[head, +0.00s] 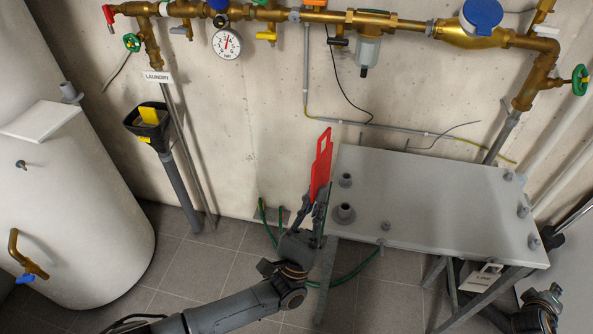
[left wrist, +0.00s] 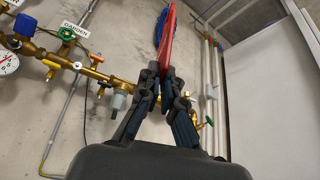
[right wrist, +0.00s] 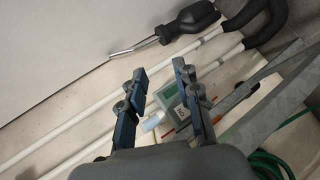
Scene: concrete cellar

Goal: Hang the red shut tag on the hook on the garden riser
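The red tag (head: 322,165) stands upright, edge toward the wall, above the left end of the grey bench top. My left gripper (head: 318,207) is shut on its lower end; the tag also shows nearly edge-on in the left wrist view (left wrist: 171,38). That view shows a GARDEN label (left wrist: 76,29) at the upper left, beside a green valve handle (left wrist: 66,34) on a riser from the brass manifold. I cannot make out a hook there. My right gripper (right wrist: 158,78) is open and empty, low at the right of the bench.
The bench top (head: 430,195) carries several grey fittings. The brass manifold (head: 290,15) with a dial gauge (head: 227,42) runs along the wall. A white tank (head: 65,200) stands left.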

